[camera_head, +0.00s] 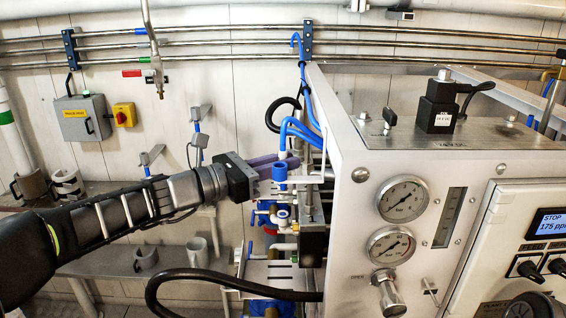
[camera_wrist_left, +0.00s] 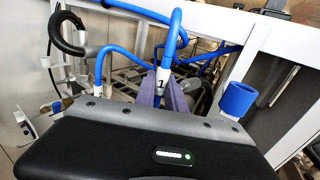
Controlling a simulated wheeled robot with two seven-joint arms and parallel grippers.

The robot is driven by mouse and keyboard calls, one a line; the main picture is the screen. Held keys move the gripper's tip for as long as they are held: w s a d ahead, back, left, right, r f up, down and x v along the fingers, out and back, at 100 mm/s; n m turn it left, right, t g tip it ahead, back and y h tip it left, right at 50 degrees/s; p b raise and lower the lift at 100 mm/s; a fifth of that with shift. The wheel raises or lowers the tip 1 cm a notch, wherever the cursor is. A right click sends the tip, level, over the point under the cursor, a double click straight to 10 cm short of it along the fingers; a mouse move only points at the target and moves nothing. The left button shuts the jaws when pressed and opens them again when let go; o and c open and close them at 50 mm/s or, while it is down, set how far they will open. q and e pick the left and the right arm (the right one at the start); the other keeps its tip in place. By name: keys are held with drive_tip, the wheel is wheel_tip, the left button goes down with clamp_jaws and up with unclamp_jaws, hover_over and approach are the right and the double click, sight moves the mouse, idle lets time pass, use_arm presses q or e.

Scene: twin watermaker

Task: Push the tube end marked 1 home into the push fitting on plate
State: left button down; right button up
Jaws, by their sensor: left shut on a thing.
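My left gripper (camera_head: 290,158) comes in from the left in the head view, its purple fingers level beside the white cabinet. In the left wrist view its fingers (camera_wrist_left: 166,92) are shut on the blue tube at the white sleeve marked 1 (camera_wrist_left: 162,78). The tube end below the fingers is hidden. A push fitting with a blue collar (camera_head: 280,172) stands just below the fingers in the head view. A blue collar also shows right of the fingers in the left wrist view (camera_wrist_left: 238,98), apart from the tube, its top empty. My right gripper is not in view.
A second blue tube with a white sleeve (camera_wrist_left: 99,88) hangs left of the fingers. The white cabinet (camera_head: 345,200) with gauges stands close on the right. A black hose (camera_head: 220,278) runs low in front. Blue and white valves (camera_head: 282,216) sit below.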

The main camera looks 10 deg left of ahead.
sight(283, 188)
use_arm(q)
drive_tip(key=shift+f+b, duration=1.85)
drive_tip(key=shift+f, duration=0.6)
drive_tip(key=shift+f, duration=0.2)
drive_tip(key=shift+f+b, duration=0.35)
drive_tip(key=shift+b, duration=0.2)
drive_tip(key=shift+f+b, duration=0.85)
drive_tip(key=shift+f, duration=0.1)
drive_tip(key=shift+f, duration=0.3)
drive_tip(key=c, duration=1.3)
unclamp_jaws()
drive_tip(key=shift+r, duration=0.1)
